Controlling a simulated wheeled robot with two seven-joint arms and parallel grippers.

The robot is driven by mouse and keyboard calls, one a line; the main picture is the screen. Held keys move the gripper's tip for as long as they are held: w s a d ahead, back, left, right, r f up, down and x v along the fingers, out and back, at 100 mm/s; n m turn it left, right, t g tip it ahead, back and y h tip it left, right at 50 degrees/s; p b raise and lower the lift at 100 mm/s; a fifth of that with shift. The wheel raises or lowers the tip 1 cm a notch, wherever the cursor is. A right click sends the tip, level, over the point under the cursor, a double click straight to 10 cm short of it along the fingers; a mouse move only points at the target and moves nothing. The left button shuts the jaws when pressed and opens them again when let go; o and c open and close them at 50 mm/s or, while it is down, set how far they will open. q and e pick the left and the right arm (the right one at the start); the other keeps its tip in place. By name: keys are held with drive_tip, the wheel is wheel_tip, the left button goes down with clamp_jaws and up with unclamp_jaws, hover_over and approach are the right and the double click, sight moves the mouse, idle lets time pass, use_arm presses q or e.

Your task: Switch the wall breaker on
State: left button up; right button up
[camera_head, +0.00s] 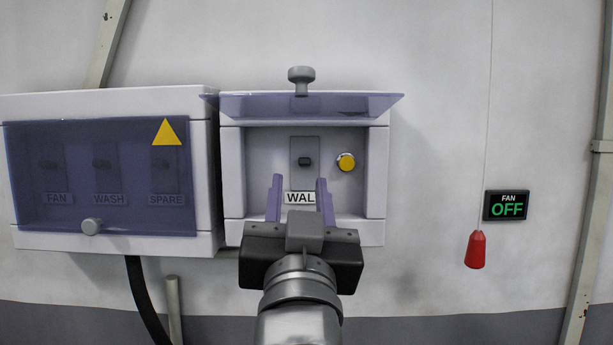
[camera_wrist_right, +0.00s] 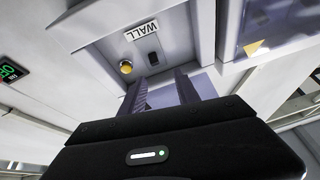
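The wall breaker box (camera_head: 233,175) has its tinted cover (camera_head: 335,104) raised, with a grey knob (camera_head: 301,74) on top. Inside, a small dark breaker switch (camera_head: 305,161) sits on a grey plate above a label reading "WAL", partly hidden by my gripper. A yellow round button or lamp (camera_head: 346,162) is to its right. My right gripper (camera_head: 300,186) is open and empty, its two fingers apart in front of the label, below the switch. The right wrist view shows the full "WALL" label (camera_wrist_right: 141,38), the switch (camera_wrist_right: 153,58) and the fingers (camera_wrist_right: 161,92). My left gripper is not in view.
To the left, another box (camera_head: 100,246) has its tinted cover shut over FAN, WASH and SPARE switches. To the right hang a red pull handle (camera_head: 475,250) on a cord and a sign reading FAN OFF (camera_head: 506,205). Bare wall lies between.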

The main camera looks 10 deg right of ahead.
sight(304, 160)
drive_tip(key=shift+d+f+n+g+h, duration=0.15)
drive_tip(key=shift+d+n+g+h, duration=0.15)
drive_tip(key=shift+n+h, duration=0.25)
drive_tip(key=shift+w, duration=0.2)
drive_tip(key=p+x, duration=0.2)
drive_tip(key=x, duration=0.4)
drive_tip(key=shift+w, duration=0.1)
drive_tip(key=shift+x, duration=0.75)
drive_tip(key=shift+c, duration=0.6)
